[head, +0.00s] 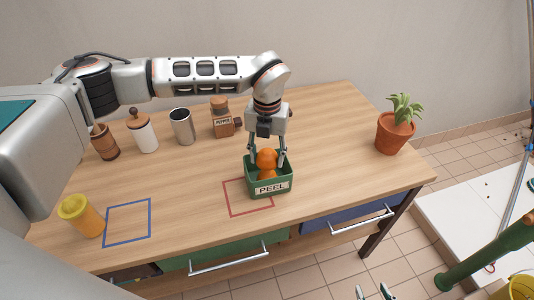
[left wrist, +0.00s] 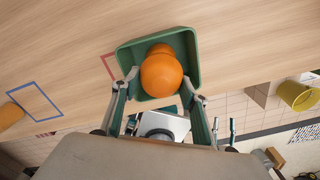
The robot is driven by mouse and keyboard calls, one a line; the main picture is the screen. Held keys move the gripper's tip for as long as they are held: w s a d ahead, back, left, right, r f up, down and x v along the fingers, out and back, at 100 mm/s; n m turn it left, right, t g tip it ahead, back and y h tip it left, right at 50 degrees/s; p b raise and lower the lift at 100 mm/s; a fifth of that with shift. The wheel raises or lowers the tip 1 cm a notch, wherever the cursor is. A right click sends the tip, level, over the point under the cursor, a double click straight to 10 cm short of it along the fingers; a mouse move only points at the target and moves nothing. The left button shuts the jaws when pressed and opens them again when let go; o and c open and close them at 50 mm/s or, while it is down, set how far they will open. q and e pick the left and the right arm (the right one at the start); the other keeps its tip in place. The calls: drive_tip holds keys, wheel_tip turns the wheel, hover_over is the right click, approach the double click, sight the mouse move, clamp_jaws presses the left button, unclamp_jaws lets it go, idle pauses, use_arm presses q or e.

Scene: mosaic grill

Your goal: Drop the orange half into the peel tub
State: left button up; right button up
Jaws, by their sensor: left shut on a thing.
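The peel tub (head: 270,188) is a green open box with a PEEL label, standing on the wooden table. It also shows in the left wrist view (left wrist: 193,58). My left gripper (head: 268,158) points down at the tub and is shut on an orange half (left wrist: 161,76), between its fingers at the tub's opening. A second rounded orange piece (left wrist: 160,50) shows behind it, over the tub's floor. Whether the held half touches it or the tub is unclear. Only the fingertips of my right gripper (head: 374,292) show at the bottom edge, apart and empty.
A red outline (head: 232,205) lies under and beside the tub, a blue outline (head: 128,222) further left. A yellow cup (head: 82,216) is at the left. A metal cup (head: 182,127), pepper box (head: 223,125) and white jar (head: 142,133) stand behind; a potted plant (head: 394,135) stands right.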

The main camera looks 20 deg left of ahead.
use_arm(q)
drive_tip(key=o, duration=1)
drive_tip(key=shift+r, duration=0.4)
wheel_tip(320, 180, up, 11)
drive_tip(key=shift+r, duration=0.1)
